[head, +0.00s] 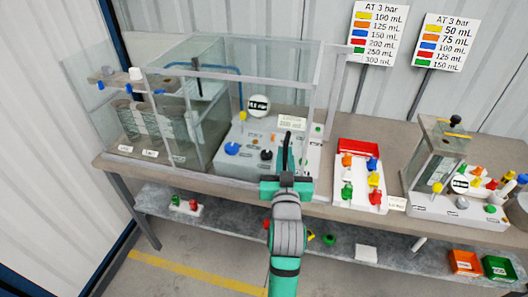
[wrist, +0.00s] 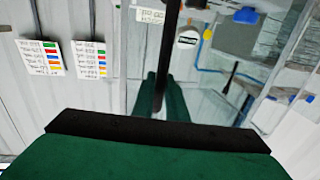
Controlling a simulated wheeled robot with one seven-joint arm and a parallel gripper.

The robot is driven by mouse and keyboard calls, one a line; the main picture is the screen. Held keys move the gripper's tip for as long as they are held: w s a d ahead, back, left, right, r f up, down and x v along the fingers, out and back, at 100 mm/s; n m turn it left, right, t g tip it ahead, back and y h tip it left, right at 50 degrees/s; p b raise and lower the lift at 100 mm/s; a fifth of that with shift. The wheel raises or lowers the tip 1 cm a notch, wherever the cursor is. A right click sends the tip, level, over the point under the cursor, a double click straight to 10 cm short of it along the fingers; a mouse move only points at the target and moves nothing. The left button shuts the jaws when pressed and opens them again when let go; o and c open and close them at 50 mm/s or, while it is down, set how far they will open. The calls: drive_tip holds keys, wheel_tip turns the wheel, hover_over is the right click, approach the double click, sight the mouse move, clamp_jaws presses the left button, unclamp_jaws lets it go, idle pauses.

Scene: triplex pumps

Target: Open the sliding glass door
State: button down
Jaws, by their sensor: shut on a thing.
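The sliding glass door (head: 262,75) is a clear pane on the front of the large glass cabinet at the left of the bench. A thin black upright handle (head: 286,150) stands at the door's front, toward the cabinet's right end. My gripper (head: 285,181) is at the lower end of this handle, shut on it. In the wrist view the handle (wrist: 171,45) runs down between my green fingers (wrist: 158,95), with glass beside it. I cannot tell from the clear panes how far the door is open.
Inside the cabinet are a grey panel with knobs (head: 262,150) and a tank (head: 150,125). On the bench (head: 318,208) to the right are a tray of coloured fittings (head: 360,185) and a smaller glass unit (head: 440,155). A lower shelf (head: 235,208) runs beneath.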

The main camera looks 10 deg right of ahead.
drive_tip(key=s+d, duration=0.4)
drive_tip(key=d, duration=0.4)
drive_tip(key=shift+d, duration=0.2)
drive_tip(key=shift+a+r, duration=0.1)
drive_tip(key=c, duration=1.8)
unclamp_jaws()
drive_tip(key=shift+o, duration=0.2)
drive_tip(key=v, duration=1)
drive_tip(key=shift+s, duration=0.35)
